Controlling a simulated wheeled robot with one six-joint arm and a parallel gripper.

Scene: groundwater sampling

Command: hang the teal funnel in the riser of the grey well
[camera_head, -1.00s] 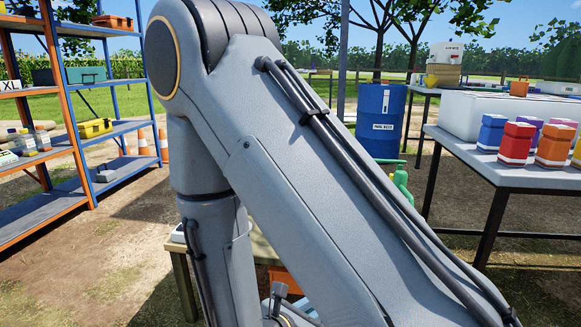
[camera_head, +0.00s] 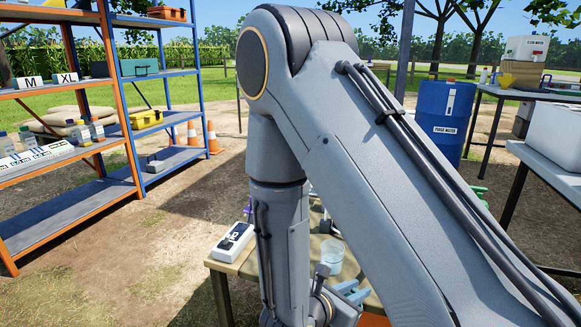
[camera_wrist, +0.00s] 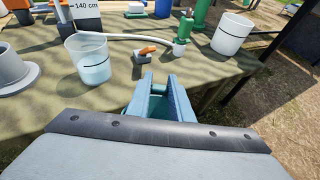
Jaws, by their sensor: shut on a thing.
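My gripper (camera_wrist: 160,92) points out over the table in the wrist view, its two blue fingers a little apart. A teal surface (camera_wrist: 156,108) shows between and below the fingers. It appears to be the teal funnel in my grip, mostly hidden by the fingers and wrist, so its shape cannot be made out. In the head view my arm covers much of the scene, and part of the blue fingers shows low beside it. A grey round piece with a flange (camera_wrist: 12,72) stands at the left edge of the wrist view, partly cut off. I cannot tell whether it is the grey well.
On the table (camera_wrist: 60,120) are a clear cup (camera_wrist: 88,62), a white cup (camera_wrist: 232,35), an orange-handled tool (camera_wrist: 143,57) and a green pump (camera_wrist: 204,14). A white instrument (camera_head: 234,241) is on the table's left. Shelving (camera_head: 125,120) stands left, a blue drum (camera_head: 445,118) behind.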

